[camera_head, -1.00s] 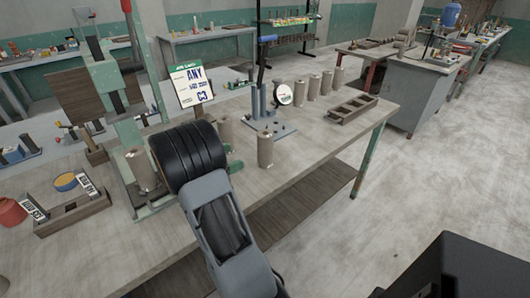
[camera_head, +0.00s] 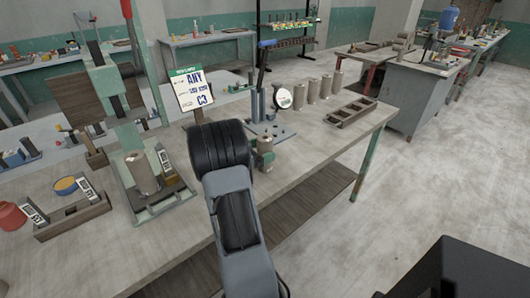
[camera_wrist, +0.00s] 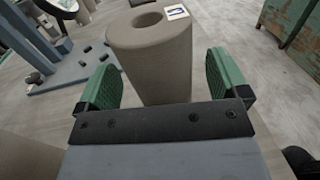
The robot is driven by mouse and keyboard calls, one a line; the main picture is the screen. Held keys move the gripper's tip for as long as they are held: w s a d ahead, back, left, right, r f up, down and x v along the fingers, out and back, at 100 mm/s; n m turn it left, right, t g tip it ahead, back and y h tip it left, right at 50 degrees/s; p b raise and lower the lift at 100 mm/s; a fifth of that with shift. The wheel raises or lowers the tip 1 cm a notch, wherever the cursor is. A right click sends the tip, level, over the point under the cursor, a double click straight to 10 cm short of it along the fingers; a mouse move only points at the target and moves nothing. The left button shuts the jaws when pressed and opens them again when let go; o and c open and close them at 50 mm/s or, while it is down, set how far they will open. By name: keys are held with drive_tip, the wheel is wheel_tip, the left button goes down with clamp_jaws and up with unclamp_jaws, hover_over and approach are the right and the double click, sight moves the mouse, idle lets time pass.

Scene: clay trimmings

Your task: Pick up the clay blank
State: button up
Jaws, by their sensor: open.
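A clay blank (camera_wrist: 150,55), a grey-brown cylinder with a hole in its top and a small white label with a dark mark on the rim, stands upright on the workbench. It also shows in the head view (camera_head: 265,143), just right of my black wrist. My gripper (camera_wrist: 163,80) is open, with one green finger pad on each side of the blank. The blank's lower part is hidden behind the gripper body. A gap shows at the right finger; I cannot tell whether the left finger touches.
A gauge stand (camera_head: 270,130) stands just behind the blank. Several similar cylinders (camera_head: 312,90) stand in a row farther back, beside an empty slotted rack (camera_head: 350,112). Another cylinder (camera_head: 142,173) sits in a green press fixture on the left, near a sign (camera_head: 191,88).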

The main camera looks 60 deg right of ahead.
drive_tip(key=shift+s+d, duration=0.35)
drive_tip(key=shift+d, duration=0.3)
drive_tip(key=c, duration=1.3)
drive_tip(key=shift+r, duration=0.1)
drive_tip(key=shift+c, duration=0.3)
drive_tip(key=shift+r, duration=0.1)
